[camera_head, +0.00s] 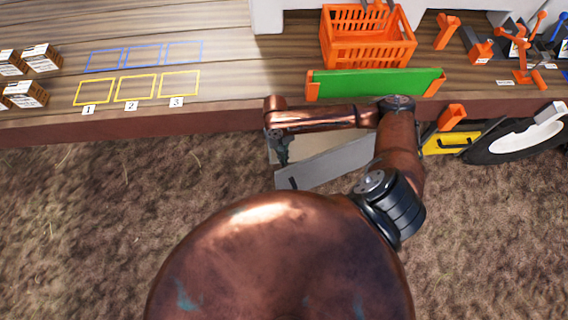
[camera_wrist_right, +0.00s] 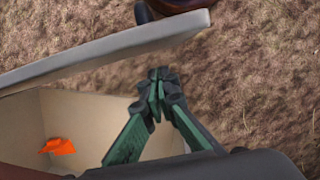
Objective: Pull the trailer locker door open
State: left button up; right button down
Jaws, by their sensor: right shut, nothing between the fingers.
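The grey locker door (camera_head: 330,165) stands partly open below the trailer deck in the head view. A small dark handle (camera_head: 292,182) is on its outer face near the left end. My right gripper (camera_head: 283,160) is at the left end of the opening, between the door and the locker. In the wrist view the gripper (camera_wrist_right: 157,84) is shut and empty, on the inner side of the door (camera_wrist_right: 100,58), near its free end. Contact with the door cannot be told. The beige locker inside (camera_wrist_right: 85,118) shows beneath. My left gripper is not in view.
An orange object (camera_wrist_right: 58,146) lies inside the locker. On the trailer deck (camera_head: 225,65) stand an orange crate (camera_head: 367,50), a green panel (camera_head: 375,82) and small boxes (camera_head: 25,95). A wheel (camera_head: 515,140) is at the right. The ground in front is clear.

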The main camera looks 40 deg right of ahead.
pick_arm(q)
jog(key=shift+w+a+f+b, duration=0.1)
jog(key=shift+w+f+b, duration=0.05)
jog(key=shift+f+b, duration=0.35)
pick_arm(e)
jog(key=x, duration=0.9)
jog(key=shift+f, duration=0.4)
jog(key=shift+s, duration=0.15)
